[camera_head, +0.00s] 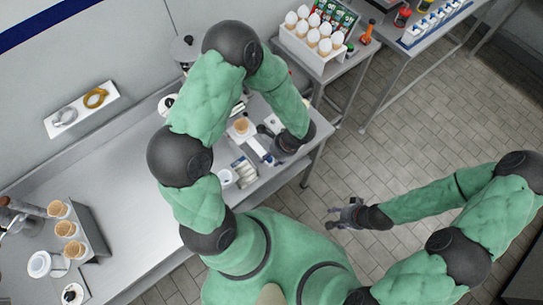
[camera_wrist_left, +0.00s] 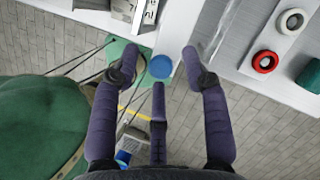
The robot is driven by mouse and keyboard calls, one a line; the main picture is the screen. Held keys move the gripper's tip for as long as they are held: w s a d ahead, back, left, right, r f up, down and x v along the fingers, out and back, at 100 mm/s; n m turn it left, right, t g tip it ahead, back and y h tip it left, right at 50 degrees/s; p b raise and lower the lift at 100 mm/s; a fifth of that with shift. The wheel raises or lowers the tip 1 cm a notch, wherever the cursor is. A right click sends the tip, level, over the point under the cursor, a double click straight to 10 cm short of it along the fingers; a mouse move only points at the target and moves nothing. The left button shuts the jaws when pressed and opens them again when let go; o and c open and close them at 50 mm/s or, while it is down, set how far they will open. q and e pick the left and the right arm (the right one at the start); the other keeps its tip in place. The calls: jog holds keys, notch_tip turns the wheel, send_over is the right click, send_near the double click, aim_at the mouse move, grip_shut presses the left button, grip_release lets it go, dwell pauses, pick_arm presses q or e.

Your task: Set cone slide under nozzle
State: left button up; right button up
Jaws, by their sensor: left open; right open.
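A tan cone (camera_head: 241,126) stands on the counter beyond my left gripper (camera_head: 272,147), partly framed by my left arm. A pale slide-like strip (camera_head: 254,144) runs from near the cone toward a small blue knob (camera_head: 268,158). My left gripper is at the counter's edge by the knob. In the left wrist view its dark purple fingers (camera_wrist_left: 160,65) are spread, and a round blue knob end (camera_wrist_left: 160,68) shows between the tips; contact cannot be told. My right gripper (camera_head: 340,213) is open and empty over the floor. I cannot make out the nozzle.
A holder (camera_head: 88,232) with several cones stands at the counter's left. A white cup (camera_head: 226,178) and a small tray (camera_head: 243,170) sit near the left gripper. The counter's middle left (camera_head: 130,180) is clear.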

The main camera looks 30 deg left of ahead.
aim_at(253, 146)
pick_arm(q)
grip_shut()
jog(key=w+a, duration=0.1)
jog(key=a, duration=0.1)
jog(key=w+a+b, duration=0.1)
jog(key=a, duration=0.2)
jog(key=w+a, duration=0.1)
jog(key=a, duration=0.1)
jog(key=shift+w+a+b, duration=0.1)
jog(key=shift+a+b, duration=0.2)
jog(key=shift+b, duration=0.05)
grip_release()
jog(key=shift+r, duration=0.1)
jog(key=v, duration=1.2)
jog(key=shift+d, duration=0.15)
